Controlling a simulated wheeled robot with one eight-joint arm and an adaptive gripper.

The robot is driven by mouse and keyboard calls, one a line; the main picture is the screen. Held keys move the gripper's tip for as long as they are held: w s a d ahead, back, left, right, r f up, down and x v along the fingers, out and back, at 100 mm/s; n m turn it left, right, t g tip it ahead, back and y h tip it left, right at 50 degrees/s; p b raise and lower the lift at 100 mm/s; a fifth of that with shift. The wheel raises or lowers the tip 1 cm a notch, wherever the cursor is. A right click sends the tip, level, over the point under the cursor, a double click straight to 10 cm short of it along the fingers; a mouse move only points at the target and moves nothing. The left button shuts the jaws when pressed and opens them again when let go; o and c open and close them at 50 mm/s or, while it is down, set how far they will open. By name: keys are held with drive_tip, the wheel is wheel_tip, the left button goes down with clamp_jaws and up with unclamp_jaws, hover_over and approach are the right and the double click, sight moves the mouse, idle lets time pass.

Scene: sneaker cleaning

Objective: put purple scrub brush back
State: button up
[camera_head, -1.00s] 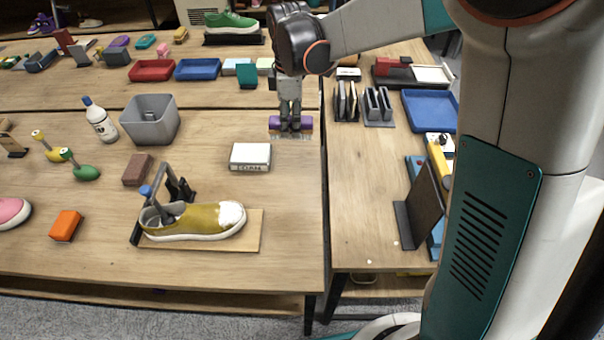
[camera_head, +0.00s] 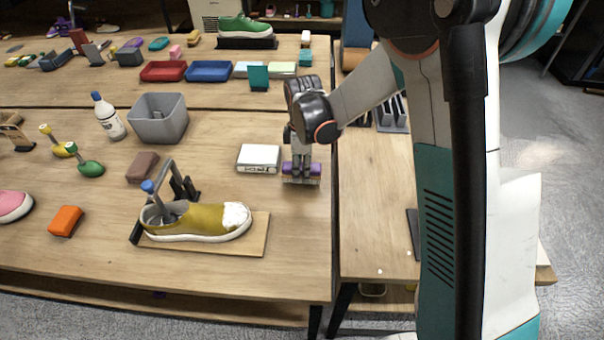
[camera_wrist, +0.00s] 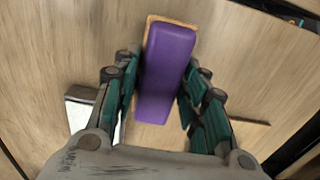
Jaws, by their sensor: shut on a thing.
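The purple scrub brush (camera_head: 314,170) is held in my gripper (camera_head: 301,171), over the right part of the near table, just right of the white box. In the wrist view the purple brush (camera_wrist: 167,62) lies between the two teal-padded fingers of my gripper (camera_wrist: 160,95), its long side running away from the camera. A tan edge shows around its far end. My gripper is shut on it. Whether its bristles touch the table I cannot tell.
The white box (camera_head: 258,157) stands close left of my gripper. A yellow sneaker (camera_head: 195,220) on a wooden board (camera_head: 262,225) lies in front. A grey bin (camera_head: 159,128) stands farther left. The table's right edge is close by, and the wood in front of my gripper is clear.

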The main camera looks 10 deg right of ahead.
drive_tip(key=shift+f, duration=1.15)
drive_tip(key=shift+f+b, duration=0.15)
drive_tip(key=shift+b, duration=0.2)
drive_tip(key=o, duration=1.3)
